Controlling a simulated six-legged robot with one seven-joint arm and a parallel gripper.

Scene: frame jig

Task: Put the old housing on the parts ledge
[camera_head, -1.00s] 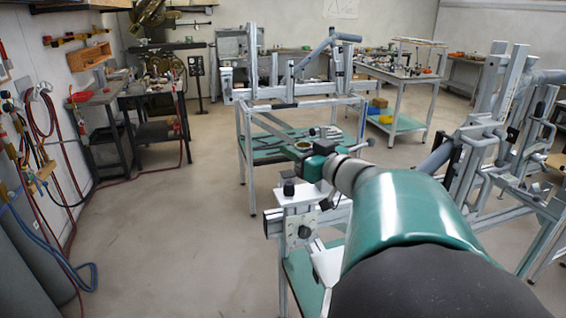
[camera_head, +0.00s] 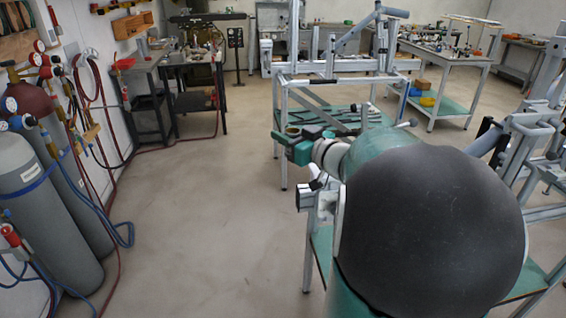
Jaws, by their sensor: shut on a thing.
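My gripper (camera_head: 286,140) is at the end of my teal and grey arm, left of the picture's middle. I cannot pick out the parts ledge with certainty.
Grey gas cylinders (camera_head: 40,200) and hoses stand along the left wall. A dark workbench (camera_head: 190,80) is at the back left. The grey jig frame (camera_head: 530,150) is on the right, partly hidden by my arm. The floor (camera_head: 200,220) at left and middle is clear.

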